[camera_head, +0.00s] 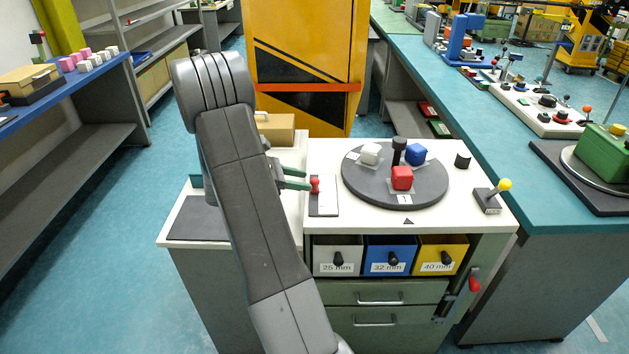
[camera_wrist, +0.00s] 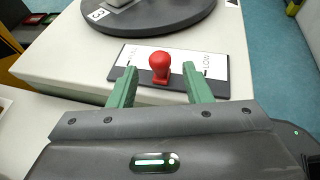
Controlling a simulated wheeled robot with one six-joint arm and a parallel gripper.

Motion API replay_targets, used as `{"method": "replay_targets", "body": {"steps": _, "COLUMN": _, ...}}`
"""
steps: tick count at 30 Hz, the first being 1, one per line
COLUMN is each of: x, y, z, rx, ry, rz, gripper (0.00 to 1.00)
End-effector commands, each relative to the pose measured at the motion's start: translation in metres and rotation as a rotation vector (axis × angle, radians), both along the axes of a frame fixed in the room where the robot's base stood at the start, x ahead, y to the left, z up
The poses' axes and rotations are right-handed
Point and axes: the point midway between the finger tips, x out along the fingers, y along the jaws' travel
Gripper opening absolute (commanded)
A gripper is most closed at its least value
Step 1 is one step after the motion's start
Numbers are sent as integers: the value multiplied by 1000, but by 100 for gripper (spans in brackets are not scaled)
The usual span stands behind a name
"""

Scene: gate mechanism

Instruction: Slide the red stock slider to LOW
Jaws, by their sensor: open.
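The red stock slider (camera_wrist: 160,64) is a round knob near the middle of a white label plate with a dark border (camera_wrist: 183,57). LOW is printed at the plate's right end in the wrist view; the lettering at the left end is partly hidden by a finger. My gripper (camera_wrist: 160,80) is open, with one green finger on each side of the knob and a gap to both. In the head view the red slider (camera_head: 315,185) stands at the tips of my gripper (camera_head: 304,180), on the left part of the white bench top.
A dark turntable (camera_head: 368,191) with white, blue and red blocks is just right of the slider. A yellow-knobbed lever (camera_head: 490,197) stands at the bench's right. Drawers and bins (camera_head: 338,257) are below the front edge. A cardboard-coloured box (camera_head: 276,128) is behind my arm.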

Motion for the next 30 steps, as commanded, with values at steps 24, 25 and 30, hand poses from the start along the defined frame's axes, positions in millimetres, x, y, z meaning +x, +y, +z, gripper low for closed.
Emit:
{"method": "replay_targets", "body": {"steps": 24, "x": 12, "y": -43, "z": -18, "rx": 1, "ry": -1, "rz": 0, "gripper": 19}}
{"method": "replay_targets", "body": {"steps": 25, "x": 12, "y": -43, "z": -18, "rx": 1, "ry": -1, "rz": 0, "gripper": 13}}
{"method": "replay_targets", "body": {"steps": 30, "x": 12, "y": -43, "z": -18, "rx": 1, "ry": -1, "rz": 0, "gripper": 0}}
